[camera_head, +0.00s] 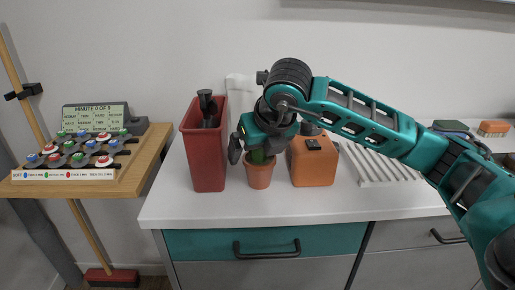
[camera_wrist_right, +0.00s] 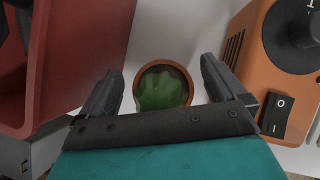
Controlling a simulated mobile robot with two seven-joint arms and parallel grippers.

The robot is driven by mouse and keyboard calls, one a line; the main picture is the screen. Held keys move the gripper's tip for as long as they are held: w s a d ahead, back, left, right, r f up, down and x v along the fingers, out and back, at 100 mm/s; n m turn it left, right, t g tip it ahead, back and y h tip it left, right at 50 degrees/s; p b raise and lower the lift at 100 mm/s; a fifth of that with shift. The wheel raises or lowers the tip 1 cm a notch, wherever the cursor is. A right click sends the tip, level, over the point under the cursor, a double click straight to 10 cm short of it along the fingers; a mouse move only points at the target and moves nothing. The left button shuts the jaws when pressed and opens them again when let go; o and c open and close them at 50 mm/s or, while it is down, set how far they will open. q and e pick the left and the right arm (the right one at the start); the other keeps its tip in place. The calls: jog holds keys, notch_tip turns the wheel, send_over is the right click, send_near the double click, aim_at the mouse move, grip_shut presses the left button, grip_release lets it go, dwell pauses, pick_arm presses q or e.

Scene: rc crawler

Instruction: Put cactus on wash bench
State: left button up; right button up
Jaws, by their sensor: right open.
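The cactus is a green plant in a round terracotta pot (camera_head: 260,174) on the white counter, between a red bin and an orange box. In the right wrist view the cactus (camera_wrist_right: 163,90) shows from above, inside the pot's rim. My right gripper (camera_head: 248,155) is over the cactus, pointing down. In the wrist view its two fingers (camera_wrist_right: 157,90) are apart, one on each side of the pot, and hold nothing. I cannot tell if they touch it. My left gripper is not in view. I cannot tell which surface is the wash bench; the white counter (camera_head: 200,208) bears the cactus.
The red bin (camera_head: 207,150) stands close at left, with a dark handle inside. The orange box (camera_head: 313,162) with a switch stands close at right. A white ribbed rack (camera_head: 375,168) lies further right. A wooden shelf (camera_head: 148,150) holds a board of coloured buttons (camera_head: 75,150).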

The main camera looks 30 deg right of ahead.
jog(key=shift+r, duration=0.25)
jog(key=p+v, duration=0.2)
jog(key=v, duration=1)
jog(key=shift+f, duration=0.1)
